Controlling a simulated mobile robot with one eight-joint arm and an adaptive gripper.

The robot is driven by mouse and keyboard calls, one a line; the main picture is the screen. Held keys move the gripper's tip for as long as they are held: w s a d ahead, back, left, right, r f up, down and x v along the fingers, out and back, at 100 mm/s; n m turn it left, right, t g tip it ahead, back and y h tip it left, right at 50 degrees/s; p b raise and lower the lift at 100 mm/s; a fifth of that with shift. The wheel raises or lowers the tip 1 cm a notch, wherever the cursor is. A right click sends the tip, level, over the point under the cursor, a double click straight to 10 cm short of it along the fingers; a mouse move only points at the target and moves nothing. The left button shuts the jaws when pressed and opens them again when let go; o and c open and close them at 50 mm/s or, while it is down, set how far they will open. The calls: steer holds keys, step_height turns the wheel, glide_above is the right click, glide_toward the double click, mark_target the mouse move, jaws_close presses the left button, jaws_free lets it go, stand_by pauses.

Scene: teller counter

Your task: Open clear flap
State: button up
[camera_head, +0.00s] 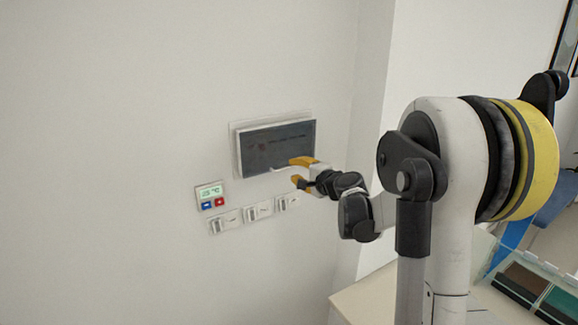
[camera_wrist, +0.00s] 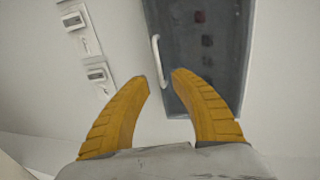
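The clear flap (camera_head: 300,132) covers a dark grey wall panel on the white wall. In the wrist view the flap (camera_wrist: 231,42) shows at the upper right, with a white bar handle (camera_wrist: 157,60) along its near edge. The flap looks closed over the panel. My gripper (camera_head: 295,171) is at the lower edge of the panel in the head view. In the wrist view my gripper (camera_wrist: 160,76) has its two yellow fingers apart, with the lower end of the handle near the gap between the tips. I cannot tell whether they touch it.
A small thermostat (camera_head: 210,196) with a green display and red and blue buttons is left of the panel. Several white switch plates (camera_head: 258,210) sit below the panel. A counter (camera_head: 372,300) with trays (camera_head: 525,280) stands at the lower right.

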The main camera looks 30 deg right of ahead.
mark_target(289, 168)
steer(key=shift+x, duration=2.1)
